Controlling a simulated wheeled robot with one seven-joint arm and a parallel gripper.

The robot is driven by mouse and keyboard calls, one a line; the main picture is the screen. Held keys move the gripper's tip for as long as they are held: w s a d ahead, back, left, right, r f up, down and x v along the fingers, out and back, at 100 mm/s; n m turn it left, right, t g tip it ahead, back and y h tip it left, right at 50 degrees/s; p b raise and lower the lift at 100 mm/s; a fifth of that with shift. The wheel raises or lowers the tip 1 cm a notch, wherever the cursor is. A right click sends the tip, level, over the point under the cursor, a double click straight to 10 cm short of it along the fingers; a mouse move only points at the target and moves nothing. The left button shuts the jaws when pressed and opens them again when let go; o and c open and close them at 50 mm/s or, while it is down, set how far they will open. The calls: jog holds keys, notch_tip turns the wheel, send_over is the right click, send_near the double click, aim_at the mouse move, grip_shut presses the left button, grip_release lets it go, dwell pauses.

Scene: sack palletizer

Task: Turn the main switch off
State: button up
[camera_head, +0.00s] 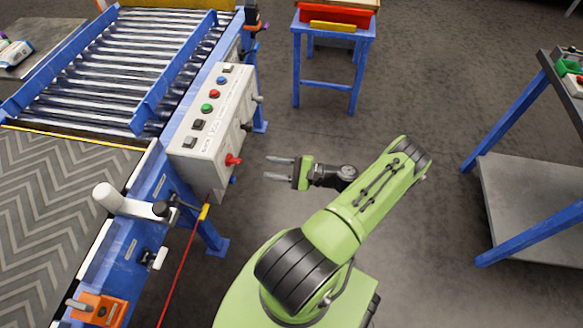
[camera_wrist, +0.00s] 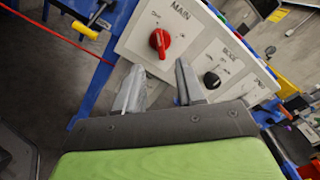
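The main switch (camera_head: 233,160) is a red rotary knob low on the side of the grey control box (camera_head: 212,128). In the wrist view the red knob (camera_wrist: 159,41) sits on a white panel under the word MAIN, with small position labels around it that are too blurred to read surely. My gripper (camera_head: 280,168) is to the right of the knob in the head view, apart from it. In the wrist view its two fingers (camera_wrist: 159,84) are spread with nothing between them, and the knob lies beyond them.
A black MODE knob (camera_wrist: 211,80) sits beside the main switch on the panel. Buttons, including a green one (camera_head: 206,108), are on the box top. A roller conveyor (camera_head: 130,60) is left, a blue stand (camera_head: 333,85) behind, and a shelf table (camera_head: 525,190) right. Open floor surrounds my gripper.

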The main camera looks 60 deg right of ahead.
jog(key=v, duration=0.6)
jog(key=shift+s, duration=0.35)
jog(key=shift+w, duration=0.1)
